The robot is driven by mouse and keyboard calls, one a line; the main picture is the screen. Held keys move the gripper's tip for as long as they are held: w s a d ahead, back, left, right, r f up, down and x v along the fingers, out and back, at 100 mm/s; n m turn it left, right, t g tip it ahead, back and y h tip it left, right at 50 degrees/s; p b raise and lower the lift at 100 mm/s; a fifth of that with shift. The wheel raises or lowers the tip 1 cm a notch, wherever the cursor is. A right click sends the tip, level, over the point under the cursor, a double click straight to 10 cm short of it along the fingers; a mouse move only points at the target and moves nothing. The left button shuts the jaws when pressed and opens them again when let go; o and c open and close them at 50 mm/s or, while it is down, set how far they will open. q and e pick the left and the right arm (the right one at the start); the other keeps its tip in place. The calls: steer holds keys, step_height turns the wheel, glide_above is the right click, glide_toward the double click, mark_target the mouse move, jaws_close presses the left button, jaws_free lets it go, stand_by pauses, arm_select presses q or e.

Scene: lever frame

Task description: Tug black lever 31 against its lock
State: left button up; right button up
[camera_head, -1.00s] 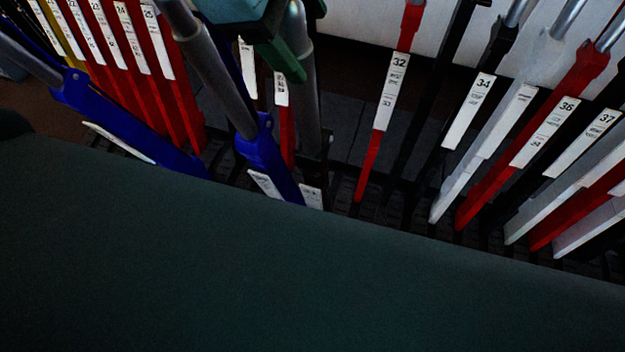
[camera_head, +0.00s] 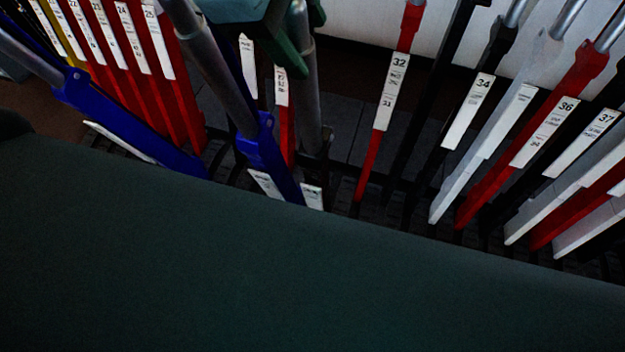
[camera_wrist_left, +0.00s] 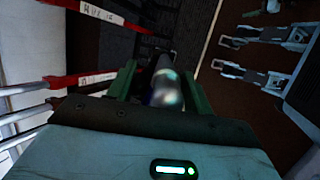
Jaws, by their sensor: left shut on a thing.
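My left gripper (camera_head: 298,32) is at the top of the head view, its green fingers closed around a silver lever handle (camera_head: 308,90). That handle runs down to a dark lever with a white plate (camera_head: 313,196) at its foot; its number is not readable, so I cannot confirm it is lever 31. In the left wrist view the silver handle (camera_wrist_left: 166,88) sits between the two green fingers (camera_wrist_left: 160,84). The lever's lower part is mostly in shadow. My right gripper is not in view.
A blue lever (camera_head: 262,150) stands close on the left, with red levers (camera_head: 150,80) beyond. Red lever 32 (camera_head: 398,75) stands to the right, followed by black, white and red levers. The gap between the held lever and lever 32 is clear.

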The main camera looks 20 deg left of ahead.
arm_select(q)
steer(key=shift+w+a+r+t, duration=0.1)
steer(key=shift+w+r+t, duration=0.2)
steer(key=shift+w+r, duration=0.3)
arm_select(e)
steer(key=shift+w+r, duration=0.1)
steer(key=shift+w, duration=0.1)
arm_select(q)
steer(key=o, duration=0.9)
steer(key=shift+s, duration=0.2)
steer(key=o, duration=0.5)
steer(key=shift+w+f, duration=0.1)
steer(key=shift+w, duration=0.25)
steer(key=shift+s+f, duration=0.1)
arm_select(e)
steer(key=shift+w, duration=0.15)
arm_select(q)
steer(key=shift+f, duration=0.15)
steer(key=shift+s, duration=0.1)
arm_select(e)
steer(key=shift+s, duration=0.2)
